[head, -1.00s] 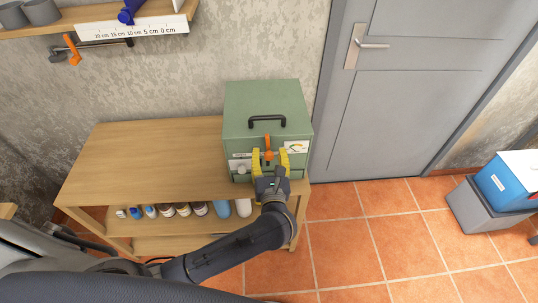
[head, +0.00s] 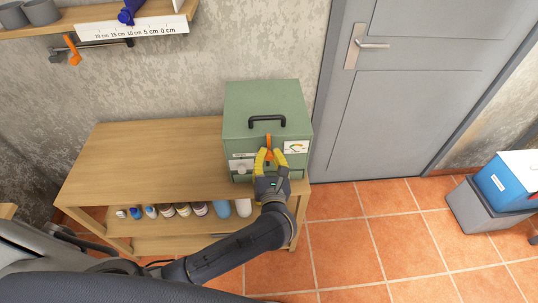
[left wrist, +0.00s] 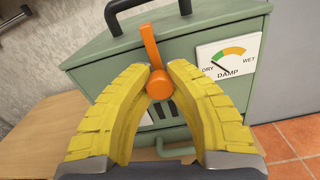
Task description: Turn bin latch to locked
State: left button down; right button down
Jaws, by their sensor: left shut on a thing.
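The green metal bin (head: 258,105) stands on the right end of the wooden bench. Its orange latch (head: 268,141) is on the front face, with the lever pointing up from a round hub. In the left wrist view the latch (left wrist: 157,82) shows between two yellow fingers, lever upright and tilted slightly left. My left gripper (head: 267,152) is shut on the latch, with its fingertips (left wrist: 160,68) on either side of it near the hub. A black handle (head: 267,121) is on the bin's top. My right gripper is not in view.
A dial card reading DRY, WET and DAMP (left wrist: 228,57) is on the bin front, right of the latch. The wooden bench (head: 150,150) has a bare top to the left, with several bottles on the shelf below. A grey door (head: 415,95) is at right.

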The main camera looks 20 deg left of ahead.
pick_arm(q)
jog(key=shift+f, duration=0.1)
jog(key=c, duration=1.1)
grip_release()
jog(key=v, duration=1.2)
